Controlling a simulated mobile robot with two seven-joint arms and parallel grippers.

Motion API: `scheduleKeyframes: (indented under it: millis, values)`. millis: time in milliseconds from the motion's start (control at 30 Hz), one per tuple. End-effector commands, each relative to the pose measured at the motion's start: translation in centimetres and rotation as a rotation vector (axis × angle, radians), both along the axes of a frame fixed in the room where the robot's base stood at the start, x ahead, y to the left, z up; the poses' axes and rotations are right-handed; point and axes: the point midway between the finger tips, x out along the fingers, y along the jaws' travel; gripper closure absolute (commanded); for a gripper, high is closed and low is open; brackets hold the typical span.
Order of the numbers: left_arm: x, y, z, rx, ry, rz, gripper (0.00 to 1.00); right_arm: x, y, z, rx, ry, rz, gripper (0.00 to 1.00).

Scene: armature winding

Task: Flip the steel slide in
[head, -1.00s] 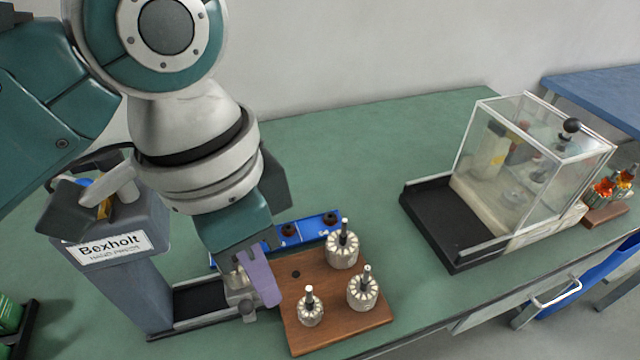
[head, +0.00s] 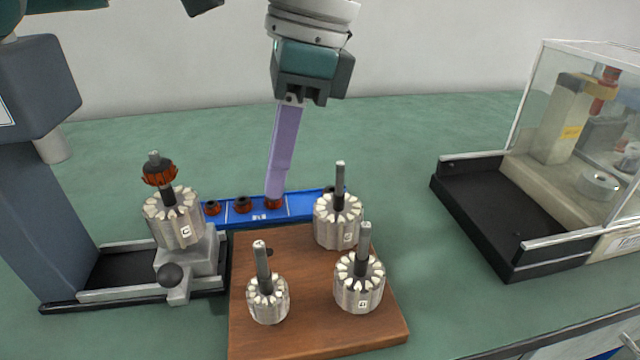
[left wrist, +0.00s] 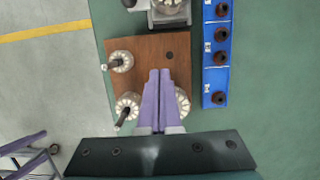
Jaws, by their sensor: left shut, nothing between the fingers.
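The steel slide (head: 205,250) sits on the black base of the grey hand press at the left, out in front of its column. A dark ball knob (head: 170,275) is on its front. A pale slotted armature core (head: 172,222) stands upright on it, with a copper-and-black commutator (head: 158,172) on its shaft. The slide also shows at the top of the left wrist view (left wrist: 170,12). My left gripper (head: 275,195), with purple fingers, is shut and empty.
A wooden board (head: 310,335) holds several upright cores right of the slide. A blue strip (head: 235,218) with dark commutators lies behind it. The press column (head: 40,215) stands left. A clear-covered machine (head: 560,120) stands right. Green bench between is free.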

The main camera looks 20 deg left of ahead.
Motion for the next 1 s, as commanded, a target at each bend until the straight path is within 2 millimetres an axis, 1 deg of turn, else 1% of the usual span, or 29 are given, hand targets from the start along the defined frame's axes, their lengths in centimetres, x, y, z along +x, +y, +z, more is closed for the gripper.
scheduleKeyframes:
  millis: [233,367,467,700,833,900,1000]
  values:
    - [0.0,0.0,0.0,0.000,0.000,0.000,1.00,0.0,0.0,0.1,0.000,0.000,0.000,0.00]
    - [-0.2,0.2,-0.9,0.000,0.001,0.000,1.00,0.0,0.0,-0.1,0.000,0.000,0.000,0.00]
    - [-0.4,0.5,-2.4,0.001,0.003,0.000,1.00,0.0,0.0,-0.4,0.000,0.000,0.000,0.00]
    - [-1.1,1.6,-7.5,0.001,0.002,0.001,1.00,0.0,0.0,-1.4,0.000,0.001,0.000,0.00]
    - [-1.4,2.1,-10.1,0.001,0.002,0.001,1.00,0.0,0.0,-2.0,0.000,0.001,0.000,0.00]
    - [-1.9,3.3,-9.5,0.002,-0.001,0.003,1.00,-0.1,0.0,-1.1,0.000,0.003,0.000,0.00]
    - [-2.7,4.4,-9.5,0.002,-0.001,0.000,1.00,-0.1,0.0,-0.7,0.000,0.002,0.000,0.00]
